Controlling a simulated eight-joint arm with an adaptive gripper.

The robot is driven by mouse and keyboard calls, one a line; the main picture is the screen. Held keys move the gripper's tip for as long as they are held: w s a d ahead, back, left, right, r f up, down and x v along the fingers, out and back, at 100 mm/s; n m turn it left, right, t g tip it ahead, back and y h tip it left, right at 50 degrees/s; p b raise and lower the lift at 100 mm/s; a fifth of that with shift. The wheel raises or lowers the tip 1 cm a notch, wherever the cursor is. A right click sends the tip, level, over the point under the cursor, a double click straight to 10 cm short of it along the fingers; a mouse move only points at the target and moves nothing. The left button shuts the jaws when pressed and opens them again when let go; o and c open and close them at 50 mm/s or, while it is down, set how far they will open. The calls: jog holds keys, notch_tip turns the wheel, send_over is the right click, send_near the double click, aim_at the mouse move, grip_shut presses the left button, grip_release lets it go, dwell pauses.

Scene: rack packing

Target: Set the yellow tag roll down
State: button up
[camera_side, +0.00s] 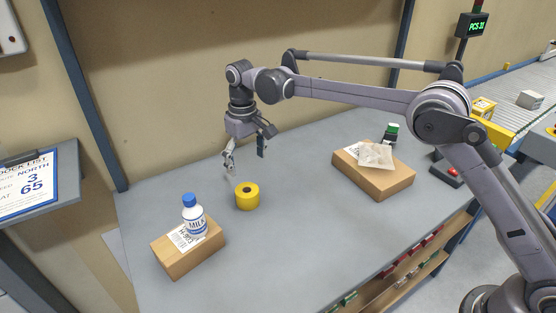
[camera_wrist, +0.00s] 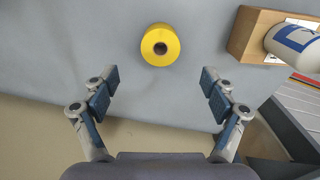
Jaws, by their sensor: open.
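The yellow tag roll (camera_side: 247,197) stands upright on the grey table in the side view, its dark core hole facing up. It also shows in the wrist view (camera_wrist: 160,45), ahead of the fingertips and roughly centred between them. My gripper (camera_side: 245,158) is open and empty, above the table and behind the roll, apart from it. In the wrist view my gripper's two fingers (camera_wrist: 159,84) are spread wide with nothing between them.
A milk bottle (camera_side: 194,216) stands on a small cardboard box (camera_side: 176,260) left of the roll. A larger box (camera_side: 385,184) with a crumpled packet (camera_side: 376,156) lies to the right. The table between the roll and the larger box is clear.

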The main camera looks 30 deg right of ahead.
jog(key=s+d+r+m+t, duration=0.1)
jog(key=s+d+r+t, duration=0.3)
jog(key=s+d+r, duration=0.8)
jog(key=s+d+f+m+t, duration=0.1)
jog(key=s+d+f, duration=0.2)
jog(key=s, duration=0.6)
jog(key=s+d+f+m+t, duration=0.1)
jog(key=s+d+f, duration=0.3)
jog(key=s, duration=0.5)
jog(key=shift+d+t, duration=0.35)
jog(key=shift+t, duration=0.25)
